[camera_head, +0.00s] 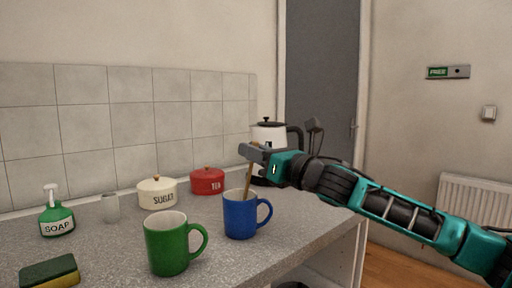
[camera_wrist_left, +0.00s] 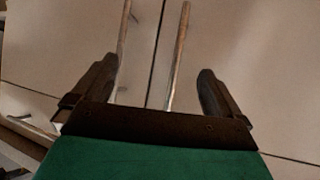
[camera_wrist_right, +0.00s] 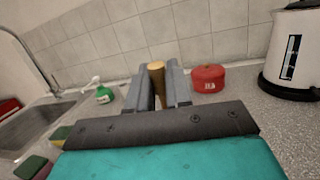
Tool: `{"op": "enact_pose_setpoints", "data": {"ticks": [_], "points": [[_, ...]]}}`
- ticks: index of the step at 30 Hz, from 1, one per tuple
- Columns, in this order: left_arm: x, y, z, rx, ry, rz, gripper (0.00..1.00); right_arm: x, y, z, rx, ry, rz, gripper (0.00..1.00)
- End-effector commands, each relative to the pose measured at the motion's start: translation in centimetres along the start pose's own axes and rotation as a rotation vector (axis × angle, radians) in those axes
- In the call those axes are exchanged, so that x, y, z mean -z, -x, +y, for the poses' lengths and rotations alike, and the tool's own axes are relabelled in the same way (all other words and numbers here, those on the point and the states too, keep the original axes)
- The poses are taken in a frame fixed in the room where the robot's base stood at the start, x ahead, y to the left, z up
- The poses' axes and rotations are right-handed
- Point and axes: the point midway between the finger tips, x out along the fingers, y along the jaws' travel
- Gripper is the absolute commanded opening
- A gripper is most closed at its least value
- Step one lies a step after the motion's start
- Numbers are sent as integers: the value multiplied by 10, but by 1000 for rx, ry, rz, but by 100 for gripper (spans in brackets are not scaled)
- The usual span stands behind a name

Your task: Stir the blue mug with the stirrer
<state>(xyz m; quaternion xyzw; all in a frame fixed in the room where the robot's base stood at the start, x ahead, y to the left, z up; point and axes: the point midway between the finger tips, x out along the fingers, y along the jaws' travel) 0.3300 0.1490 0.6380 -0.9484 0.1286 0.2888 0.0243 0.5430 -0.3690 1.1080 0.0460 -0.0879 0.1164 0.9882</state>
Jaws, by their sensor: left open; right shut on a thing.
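The blue mug (camera_head: 241,218) stands upright on the counter, right of the green mug. The wooden stirrer (camera_head: 248,182) stands slightly tilted, its lower end inside the blue mug, where the rim hides its tip. My right gripper (camera_head: 254,150) is above the mug, shut on the upper part of the stirrer. In the right wrist view the stirrer's end (camera_wrist_right: 156,68) shows between the two fingers (camera_wrist_right: 160,85). My left gripper (camera_wrist_left: 163,90) shows only in its own wrist view, open, with nothing between its fingers; light panels with thin bars lie beyond it.
The green mug (camera_head: 168,245) stands close left of the blue mug. Behind are the sugar pot (camera_head: 158,194), red tea pot (camera_head: 207,181), small grey cup (camera_head: 110,208) and kettle (camera_head: 268,136). The soap bottle (camera_head: 57,217) and sponge (camera_head: 49,271) are at left. A sink (camera_wrist_right: 45,130) shows too.

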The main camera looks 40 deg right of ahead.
Motion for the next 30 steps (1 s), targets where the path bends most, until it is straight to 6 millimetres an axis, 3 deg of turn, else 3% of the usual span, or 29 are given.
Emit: {"op": "enact_pose_setpoints", "data": {"ticks": [15, 30], "points": [[-20, -12, 1, 0, 7, -6, 100, 40, 0, 0, 0, 0, 0, 0], [-18, -13, 2, -2, 10, -2, 100, 44, 0, 0, 0, 0, 0, 0]]}}
